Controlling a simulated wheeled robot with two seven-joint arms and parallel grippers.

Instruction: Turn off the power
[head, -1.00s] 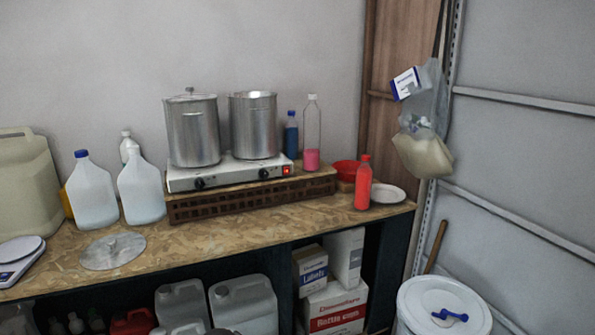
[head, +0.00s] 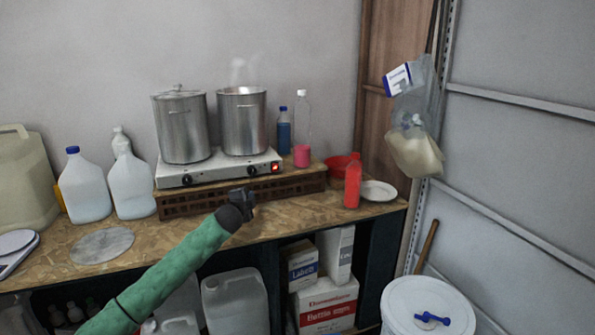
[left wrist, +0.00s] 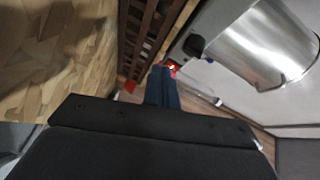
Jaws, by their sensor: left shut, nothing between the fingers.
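The white double hot plate (head: 220,168) stands on a brown slatted riser on the bench. Its red power switch (head: 276,167) glows at the right end of the front panel, and two black knobs sit on the same panel. My left gripper (head: 246,194) is shut and empty, in front of the riser, below and left of the switch. In the left wrist view the shut fingers (left wrist: 162,85) point toward the glowing red switch (left wrist: 173,67), with a black knob (left wrist: 195,45) to the right. My right gripper is not in view.
Two metal pots (head: 181,127) stand on the hot plate; steam rises from the open right one (head: 242,122). A red bottle (head: 352,182) and a white plate (head: 378,191) stand to the right. White jugs (head: 85,187) stand left. The bench front is mostly clear.

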